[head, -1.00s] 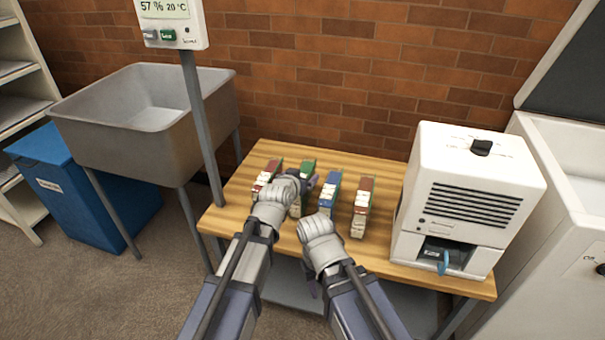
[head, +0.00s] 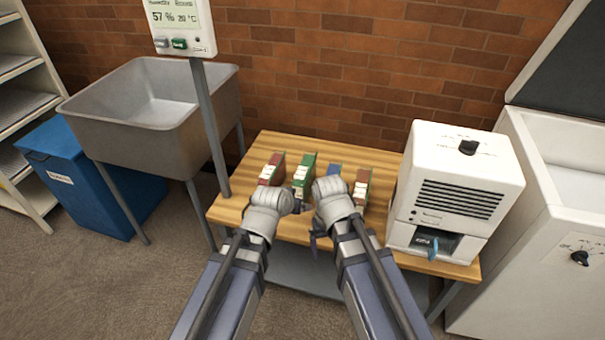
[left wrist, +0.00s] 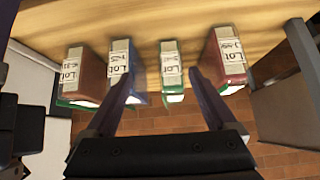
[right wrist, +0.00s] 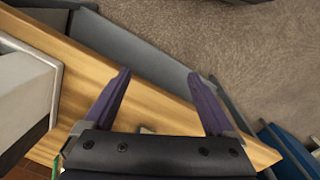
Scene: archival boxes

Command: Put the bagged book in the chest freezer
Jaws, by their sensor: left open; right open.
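Four labelled books stand in a row on the wooden table: red (head: 273,168), green (head: 303,175), blue (head: 333,168) and red-and-green (head: 363,188). The white chest freezer (head: 530,240) stands at the right, lid (head: 575,70) raised.
A white machine (head: 460,185) with a vent and a front slot stands on the table's right (head: 240,195), between the books and freezer. A pole-mounted display (head: 180,25), metal sink (head: 150,110), blue bin (head: 60,165) and shelving (head: 20,90) are left.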

